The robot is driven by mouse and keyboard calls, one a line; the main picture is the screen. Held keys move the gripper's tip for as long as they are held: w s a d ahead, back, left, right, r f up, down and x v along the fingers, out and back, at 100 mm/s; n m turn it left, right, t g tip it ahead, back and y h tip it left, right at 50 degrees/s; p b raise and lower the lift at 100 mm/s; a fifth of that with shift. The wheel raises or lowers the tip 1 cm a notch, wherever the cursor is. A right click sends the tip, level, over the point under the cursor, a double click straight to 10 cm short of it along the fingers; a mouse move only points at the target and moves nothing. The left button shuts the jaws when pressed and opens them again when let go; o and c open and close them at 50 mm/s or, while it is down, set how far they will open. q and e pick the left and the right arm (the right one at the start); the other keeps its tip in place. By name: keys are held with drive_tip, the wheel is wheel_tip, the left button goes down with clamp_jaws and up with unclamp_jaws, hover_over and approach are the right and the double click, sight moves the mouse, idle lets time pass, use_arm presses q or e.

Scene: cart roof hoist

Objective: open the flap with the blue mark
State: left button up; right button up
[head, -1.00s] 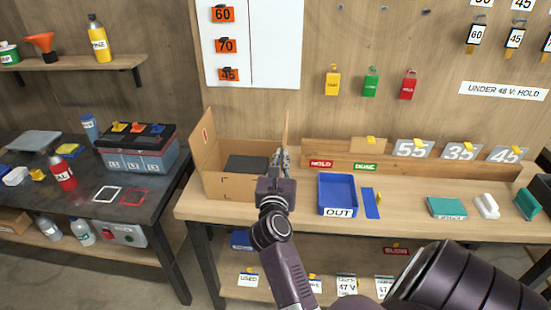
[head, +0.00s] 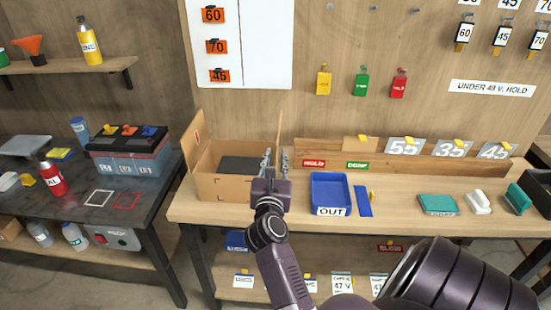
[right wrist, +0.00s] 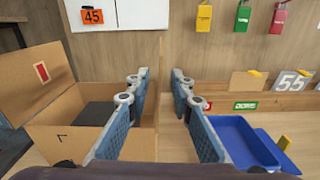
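An open cardboard box (head: 222,188) stands at the left end of the bench, with a dark grey block (head: 238,164) inside. Its left flap (head: 194,150) stands open and bears a red mark, clearer in the right wrist view (right wrist: 41,72). A thin flap (head: 279,128) stands upright, nearly edge-on, at the box's right side. No blue mark shows on either flap. My right gripper (head: 275,160) is open at the box's right side; its fingers also show spread in the right wrist view (right wrist: 160,90), with the upright flap's edge between them. My left gripper is out of view.
A blue OUT tray (head: 331,178) stands just right of the gripper, with a blue strip (head: 364,201) beside it. A wooden rail (head: 420,160) runs along the back. A battery (head: 130,152) sits on the dark table at left.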

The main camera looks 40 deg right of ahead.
wheel_tip(320, 180, up, 10)
idle(0.5)
drive_tip(key=shift+r, duration=0.1)
idle(0.4)
